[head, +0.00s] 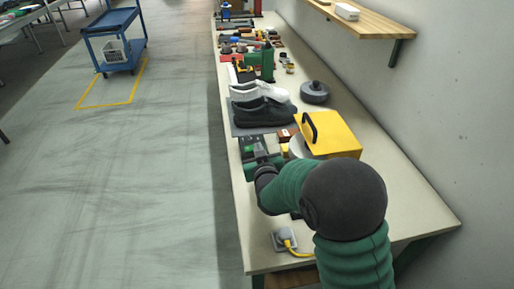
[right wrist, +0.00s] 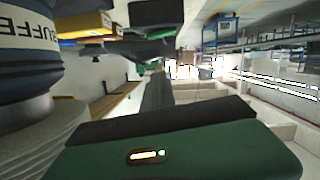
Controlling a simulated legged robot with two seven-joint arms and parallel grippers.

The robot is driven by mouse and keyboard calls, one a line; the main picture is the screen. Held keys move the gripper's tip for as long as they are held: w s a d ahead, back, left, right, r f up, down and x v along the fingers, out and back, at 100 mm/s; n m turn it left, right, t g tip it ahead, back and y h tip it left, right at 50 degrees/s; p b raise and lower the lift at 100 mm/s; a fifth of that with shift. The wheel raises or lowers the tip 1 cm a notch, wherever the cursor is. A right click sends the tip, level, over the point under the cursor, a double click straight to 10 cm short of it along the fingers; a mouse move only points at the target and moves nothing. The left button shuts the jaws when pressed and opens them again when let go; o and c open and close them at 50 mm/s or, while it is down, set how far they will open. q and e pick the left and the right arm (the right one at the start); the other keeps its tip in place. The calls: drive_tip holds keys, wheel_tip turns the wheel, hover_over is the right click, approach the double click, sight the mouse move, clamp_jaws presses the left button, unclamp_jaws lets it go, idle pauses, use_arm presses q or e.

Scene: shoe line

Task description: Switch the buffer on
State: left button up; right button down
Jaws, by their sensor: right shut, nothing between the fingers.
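The buffer (head: 333,135) stands on the bench in the head view, with a yellow hood, a black handle and a pale wheel partly visible at its left. My right gripper (head: 259,154) is shut and empty at the left side of the buffer, near the bench's front edge. My arm hides the buffer's lower part, and I cannot make out its switch or whether the gripper touches it. In the right wrist view the dark buffer body (right wrist: 27,40), with part of its lettering, is close at the left. My left gripper is out of view.
A socket with a yellow plug (head: 286,238) sits on the bench's near end. Black shoes (head: 264,113) and white shoes (head: 260,91) lie beyond the buffer, beside a round grey object (head: 314,92). A wall and shelf (head: 360,20) bound the right.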

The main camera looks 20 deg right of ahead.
hover_over(253, 148)
drive_tip(key=s, duration=0.2)
drive_tip(key=shift+s+f, duration=0.2)
drive_tip(key=shift+f, duration=0.8)
drive_tip(key=f, duration=0.2)
drive_tip(key=shift+w+d+f, duration=0.2)
drive_tip(key=shift+d+f, duration=0.05)
drive_tip(key=shift+f, duration=0.15)
drive_tip(key=shift+d+f, duration=0.1)
drive_tip(key=shift+f, duration=0.5)
drive_tip(key=shift+s, duration=0.1)
